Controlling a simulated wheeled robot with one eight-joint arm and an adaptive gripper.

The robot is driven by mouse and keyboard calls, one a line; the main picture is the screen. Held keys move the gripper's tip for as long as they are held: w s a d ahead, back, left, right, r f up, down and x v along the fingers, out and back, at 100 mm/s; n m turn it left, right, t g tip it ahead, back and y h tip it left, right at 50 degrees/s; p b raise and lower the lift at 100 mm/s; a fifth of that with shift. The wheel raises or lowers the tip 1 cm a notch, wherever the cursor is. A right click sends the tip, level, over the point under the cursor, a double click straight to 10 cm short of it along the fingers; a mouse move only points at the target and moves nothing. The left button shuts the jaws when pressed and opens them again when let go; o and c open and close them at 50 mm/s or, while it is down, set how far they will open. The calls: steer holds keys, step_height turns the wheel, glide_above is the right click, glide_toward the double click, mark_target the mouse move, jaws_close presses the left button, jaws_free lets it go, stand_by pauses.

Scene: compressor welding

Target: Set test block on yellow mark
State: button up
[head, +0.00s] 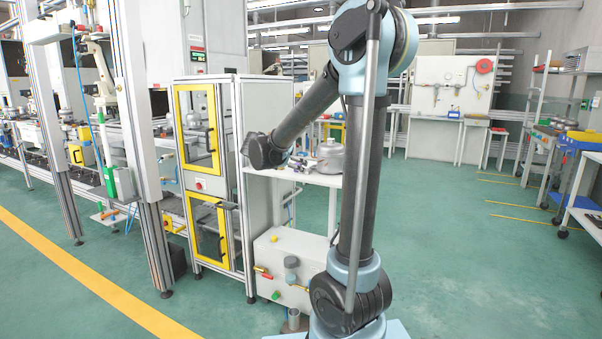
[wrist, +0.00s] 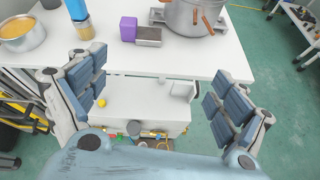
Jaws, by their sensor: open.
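My gripper (wrist: 155,92) is open and empty in the wrist view, its two blue-padded fingers wide apart over the front edge of a white table (wrist: 140,58). A purple block (wrist: 128,29) stands on the table beyond the fingers, beside a low grey metal block (wrist: 148,38). I cannot tell which of them is the test block. A small round yellow spot (wrist: 102,102) shows lower down, near the left finger; I cannot tell whether it is the yellow mark. In the head view the fingers and the small blocks cannot be made out clearly.
A metal compressor pot (wrist: 196,16) with copper tubes stands at the table's back; it also shows in the head view (head: 330,156). A bowl (wrist: 22,36) and a blue-and-orange bottle (wrist: 80,18) stand at left. A yellow-framed cabinet (head: 200,130) is left of the table.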

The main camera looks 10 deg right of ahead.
steer(key=w+a+n, duration=0.1)
steer(key=w+a, duration=0.1)
glide_above(298, 175)
steer(key=shift+n+t, duration=0.3)
step_height(298, 175, down, 4)
steer(key=shift+s+f, duration=0.1)
steer(key=shift+s, duration=0.05)
steer(key=shift+w+r+x, duration=0.1)
steer(key=shift+r+x, duration=0.05)
steer(key=shift+x, duration=1.15)
steer(key=shift+w+r+x, duration=0.15)
steer(key=shift+r+x, duration=0.05)
steer(key=shift+x, duration=1.15)
steer(key=c, duration=1.4)
